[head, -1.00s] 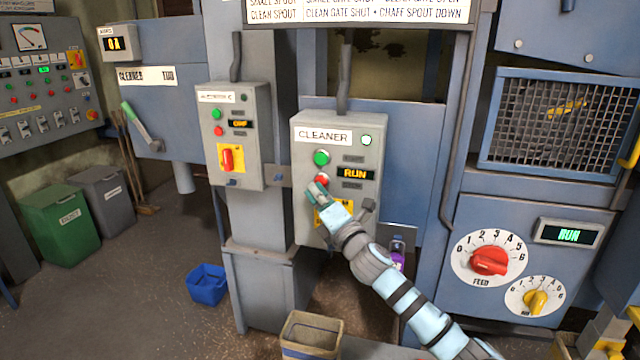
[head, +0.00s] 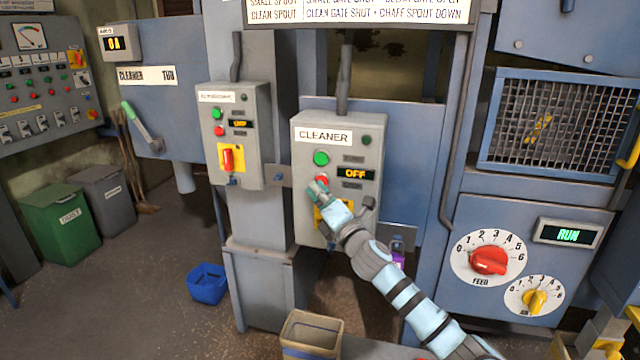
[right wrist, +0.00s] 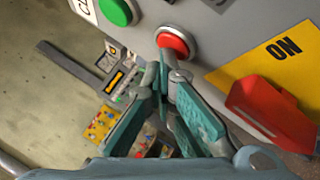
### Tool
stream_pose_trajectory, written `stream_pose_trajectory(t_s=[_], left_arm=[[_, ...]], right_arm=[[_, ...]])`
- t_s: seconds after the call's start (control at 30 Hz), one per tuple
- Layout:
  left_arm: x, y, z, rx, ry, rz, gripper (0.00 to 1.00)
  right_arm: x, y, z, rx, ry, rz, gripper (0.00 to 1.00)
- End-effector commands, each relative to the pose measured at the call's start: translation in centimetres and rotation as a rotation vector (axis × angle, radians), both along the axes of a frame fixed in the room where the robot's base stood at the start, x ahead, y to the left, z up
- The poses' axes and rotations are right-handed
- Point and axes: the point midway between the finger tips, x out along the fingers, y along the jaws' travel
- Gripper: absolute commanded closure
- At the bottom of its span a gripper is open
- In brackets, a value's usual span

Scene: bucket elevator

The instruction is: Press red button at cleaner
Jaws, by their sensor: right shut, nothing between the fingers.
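The cleaner box (head: 341,118) is a grey panel with a CLEANER label, a green button (head: 321,158) and a red button (head: 322,179) below it. Its small display (head: 356,173) reads OFF, and the lamp (head: 366,140) at its upper right is dark. My right gripper (head: 316,190) is shut and empty, with its tips at the red button in the head view. In the right wrist view the red button (right wrist: 174,42) shows just beyond the fingertips; I cannot tell whether they touch it. My left gripper is not in view.
A red switch on a yellow plate (right wrist: 262,66) sits just right of my right gripper in the wrist view. A second control box (head: 232,135) stands to the left. A blue bucket (head: 207,284) and a tan bin (head: 311,334) stand on the floor.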

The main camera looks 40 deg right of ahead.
Motion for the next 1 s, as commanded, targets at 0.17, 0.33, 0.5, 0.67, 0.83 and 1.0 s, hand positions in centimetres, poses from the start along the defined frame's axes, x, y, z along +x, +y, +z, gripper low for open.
stream_pose_trajectory(t_s=[0.17,0.33,0.5,0.67,0.83,1.0], left_arm=[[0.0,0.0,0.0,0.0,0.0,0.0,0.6],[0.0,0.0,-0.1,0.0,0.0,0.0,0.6],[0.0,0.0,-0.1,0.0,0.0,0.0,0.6],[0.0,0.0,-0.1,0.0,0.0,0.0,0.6],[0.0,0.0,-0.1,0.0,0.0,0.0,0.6],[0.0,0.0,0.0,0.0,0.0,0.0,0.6]], right_arm=[[0.0,0.0,0.0,-0.001,0.0,-0.001,1.0],[-0.3,0.4,0.0,-0.001,0.0,0.0,1.0],[-0.8,1.2,-0.1,-0.001,0.001,0.001,1.0],[-1.0,1.5,0.0,0.0,0.0,0.0,1.0],[-1.0,1.5,0.0,0.0,0.0,0.0,1.0],[-1.4,2.1,-0.1,-0.001,0.001,0.001,1.0]])
